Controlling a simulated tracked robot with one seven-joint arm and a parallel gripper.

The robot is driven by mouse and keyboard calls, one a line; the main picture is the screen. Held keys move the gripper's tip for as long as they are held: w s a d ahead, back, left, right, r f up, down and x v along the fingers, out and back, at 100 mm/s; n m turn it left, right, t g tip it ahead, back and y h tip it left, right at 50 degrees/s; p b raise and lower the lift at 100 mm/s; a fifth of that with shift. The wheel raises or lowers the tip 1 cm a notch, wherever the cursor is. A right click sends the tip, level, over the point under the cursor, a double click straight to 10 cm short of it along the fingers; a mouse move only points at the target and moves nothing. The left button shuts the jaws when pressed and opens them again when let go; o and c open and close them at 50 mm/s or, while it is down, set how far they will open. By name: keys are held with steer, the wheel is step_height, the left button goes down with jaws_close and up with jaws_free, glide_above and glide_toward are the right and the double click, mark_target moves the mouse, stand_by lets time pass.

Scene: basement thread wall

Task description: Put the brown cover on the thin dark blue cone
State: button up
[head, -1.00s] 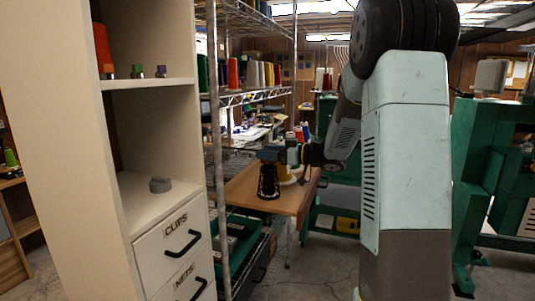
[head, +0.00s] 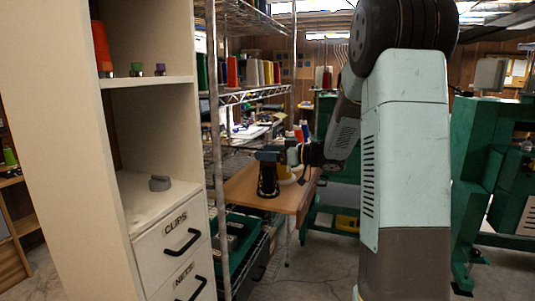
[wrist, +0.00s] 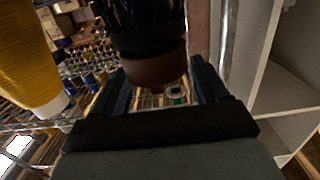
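My gripper (head: 267,157) is at the upper end of a black stand-like thing (head: 268,182) on the wooden table. In the wrist view my gripper (wrist: 162,85) has its two fingers well apart. A brown rounded piece, which looks like the brown cover (wrist: 155,70), lies between or just beyond the fingertips, at the end of the black thing. I cannot tell whether the fingers touch it. A small blue cone (head: 305,132) shows beyond the table, beside a red one; I cannot tell whether it is the thin dark blue cone.
A yellow cone (wrist: 28,60) stands close beside the black thing. The wooden table (head: 240,188) stands beyond a wire shelf rack (head: 216,140).

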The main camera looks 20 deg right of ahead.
steer(key=shift+o, duration=1.3)
steer(key=f+v, duration=0.1)
steer(key=v, duration=1.3)
steer(key=w+r+m+t+h, duration=0.3)
steer(key=r+m+t+h, duration=0.15)
steer(key=r+h, duration=0.35)
steer(key=s+r+m+h, duration=0.2)
steer(key=s+m+h, duration=0.15)
steer(key=h, duration=0.35)
steer(key=s+a+f+m+g, duration=0.1)
steer(key=s+a+f+g, duration=0.2)
steer(key=s, duration=0.6)
steer(key=s+a+f+m+g, duration=0.1)
steer(key=s+a+f+g, duration=0.2)
steer(key=s, duration=0.7)
steer(key=s+a+f+g+y, duration=0.1)
steer(key=s+a+f+g, duration=0.2)
steer(key=s, duration=0.6)
steer(key=shift+s+a+f+m, duration=0.2)
steer(key=shift+a+f+m, duration=0.2)
steer(key=shift+a, duration=0.85)
